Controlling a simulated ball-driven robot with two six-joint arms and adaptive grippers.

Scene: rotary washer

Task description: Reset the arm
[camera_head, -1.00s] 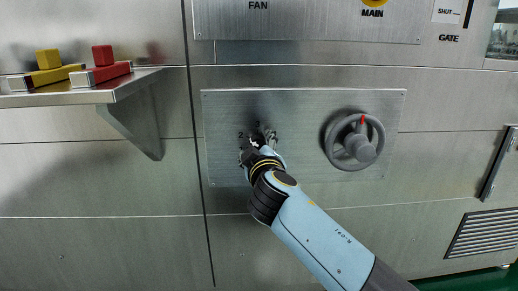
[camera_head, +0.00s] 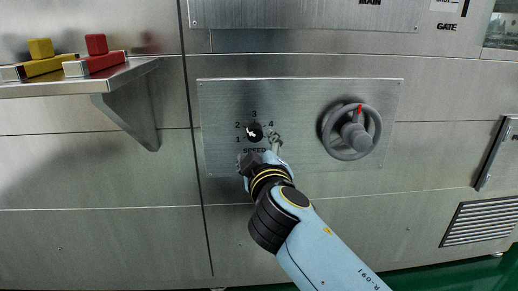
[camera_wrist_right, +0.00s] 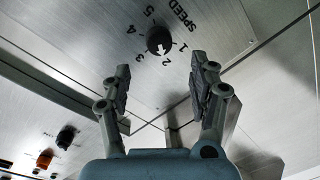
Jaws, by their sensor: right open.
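The black speed knob (camera_head: 254,132) sits on a steel panel (camera_head: 225,100) with numbers around it and the word SPEED below. Its pale mark seems to point toward 2. The knob also shows in the right wrist view (camera_wrist_right: 159,40), just beyond the fingertips. My right gripper (camera_head: 260,150) is open and empty, below and in front of the knob, apart from it. In the right wrist view my right gripper (camera_wrist_right: 160,66) has its two fingers spread wide with nothing between them. My left gripper is not in view.
A grey handwheel (camera_head: 350,132) with a red mark is right of the knob. A steel shelf (camera_head: 130,72) at left holds a yellow block (camera_head: 45,63) and a red block (camera_head: 97,60). A vent grille (camera_head: 480,222) is at lower right. The wall below the panel's left side is clear.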

